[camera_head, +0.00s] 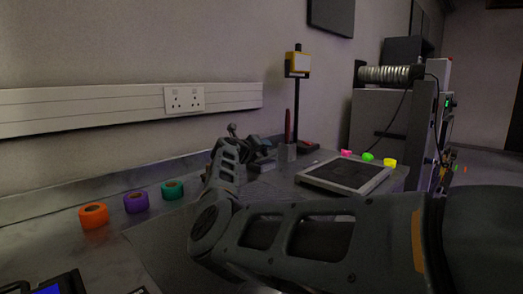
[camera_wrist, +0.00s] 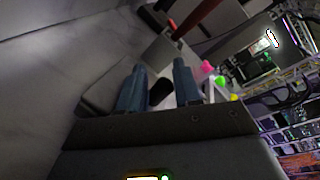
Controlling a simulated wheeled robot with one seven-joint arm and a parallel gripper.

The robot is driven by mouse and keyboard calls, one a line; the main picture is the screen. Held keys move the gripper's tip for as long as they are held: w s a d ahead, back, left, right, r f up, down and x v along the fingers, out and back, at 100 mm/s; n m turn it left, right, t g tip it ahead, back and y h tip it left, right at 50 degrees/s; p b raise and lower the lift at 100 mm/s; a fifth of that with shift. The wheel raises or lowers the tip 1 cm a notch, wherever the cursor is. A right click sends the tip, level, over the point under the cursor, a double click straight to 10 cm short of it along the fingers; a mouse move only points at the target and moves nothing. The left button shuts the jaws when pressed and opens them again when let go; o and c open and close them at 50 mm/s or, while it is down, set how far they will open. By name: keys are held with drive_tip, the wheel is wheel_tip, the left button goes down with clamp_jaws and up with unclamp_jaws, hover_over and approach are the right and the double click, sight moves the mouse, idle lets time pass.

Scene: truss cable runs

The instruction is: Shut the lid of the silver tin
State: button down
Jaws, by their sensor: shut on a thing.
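My gripper (camera_wrist: 160,80) has its two blue-grey fingers apart, with a dark rounded thing (camera_wrist: 160,92) between them. It is shut on this thing, but I cannot tell what part of what object it is. A grey flat surface with a rounded pale edge (camera_wrist: 98,97) lies beyond and left of the fingers; it may be the silver tin, but its lid is not clear. In the head view my gripper (camera_head: 262,143) is low over the back of the bench, above a small dark grey box (camera_head: 262,164). My own arm hides much of the bench.
A grey block (camera_head: 288,153) with a red stick (camera_head: 288,125) stands close to my gripper's right. A dark framed panel (camera_head: 345,174) lies further right, with pink, green and yellow rolls (camera_head: 389,162) behind. Orange, purple and teal rolls (camera_head: 172,190) line the left.

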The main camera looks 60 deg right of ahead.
drive_tip(key=shift+s+d+f, duration=0.3)
drive_tip(key=shift+s+f, duration=0.25)
drive_tip(key=shift+s, duration=0.3)
drive_tip(key=c, duration=1.1)
unclamp_jaws()
drive_tip(key=shift+a, duration=0.1)
drive_tip(key=shift+o, duration=0.2)
drive_tip(key=a, duration=0.2)
drive_tip(key=w+a+r, duration=0.1)
drive_tip(key=a, duration=0.2)
drive_tip(key=a+r+p, duration=0.1)
drive_tip(key=a, duration=0.2)
drive_tip(key=shift+w+r, duration=0.1)
drive_tip(key=shift+w, duration=0.15)
drive_tip(key=shift+r, duration=0.1)
